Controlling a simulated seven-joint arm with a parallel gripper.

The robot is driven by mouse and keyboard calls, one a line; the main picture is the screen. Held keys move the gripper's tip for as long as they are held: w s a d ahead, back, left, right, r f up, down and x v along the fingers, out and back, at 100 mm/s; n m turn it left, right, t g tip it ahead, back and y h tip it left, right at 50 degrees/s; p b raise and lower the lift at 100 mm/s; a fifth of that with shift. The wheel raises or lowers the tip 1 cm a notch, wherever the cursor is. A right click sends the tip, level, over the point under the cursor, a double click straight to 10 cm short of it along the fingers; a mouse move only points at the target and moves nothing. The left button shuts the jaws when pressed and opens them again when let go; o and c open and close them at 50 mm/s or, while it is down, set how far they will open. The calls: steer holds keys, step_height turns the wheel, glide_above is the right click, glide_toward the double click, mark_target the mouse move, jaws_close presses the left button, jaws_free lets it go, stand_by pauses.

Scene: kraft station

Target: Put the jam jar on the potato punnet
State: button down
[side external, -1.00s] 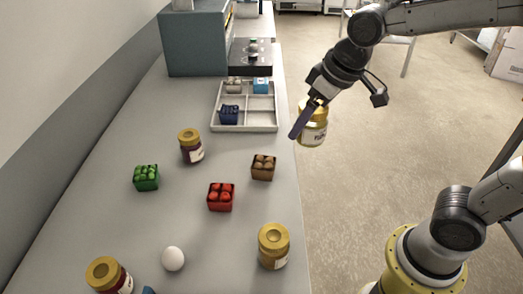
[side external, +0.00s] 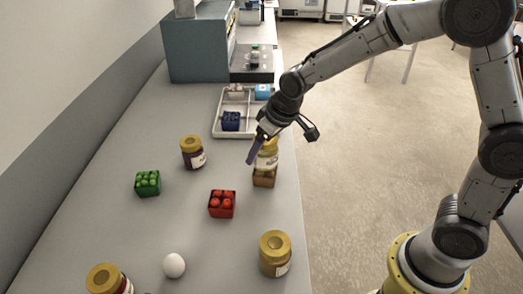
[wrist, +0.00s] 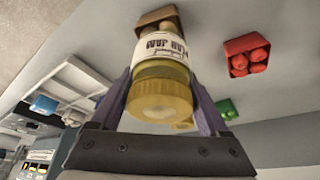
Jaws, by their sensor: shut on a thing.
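My gripper (side external: 262,150) is shut on a jam jar (side external: 268,158) with a yellow lid and a pale label. In the wrist view the jar (wrist: 160,72) sits between the two purple fingers, and part of the word "JAM" shows. The brown potato punnet (side external: 264,180) stands on the table near its right edge. The jar is directly over the punnet in the side view; I cannot tell whether they touch. In the wrist view the punnet (wrist: 150,18) shows partly behind the jar's far end.
A red punnet (side external: 222,204) stands close by, left and in front. A green punnet (side external: 148,184), an egg (side external: 174,265) and other jars (side external: 193,153) (side external: 275,255) (side external: 106,279) stand around. Behind is a divided tray (side external: 217,124) with small items.

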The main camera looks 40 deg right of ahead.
mark_target(275, 152)
steer(key=shift+f, duration=0.3)
steer(key=shift+f, duration=0.1)
steer(key=shift+f, duration=0.1)
jaws_free()
steer(key=shift+r, duration=0.45)
steer(key=v, duration=1)
steer(key=shift+s+d, duration=0.1)
steer(key=shift+s, duration=0.05)
steer(key=shift+s+r, duration=0.35)
steer(key=shift+r, duration=0.3)
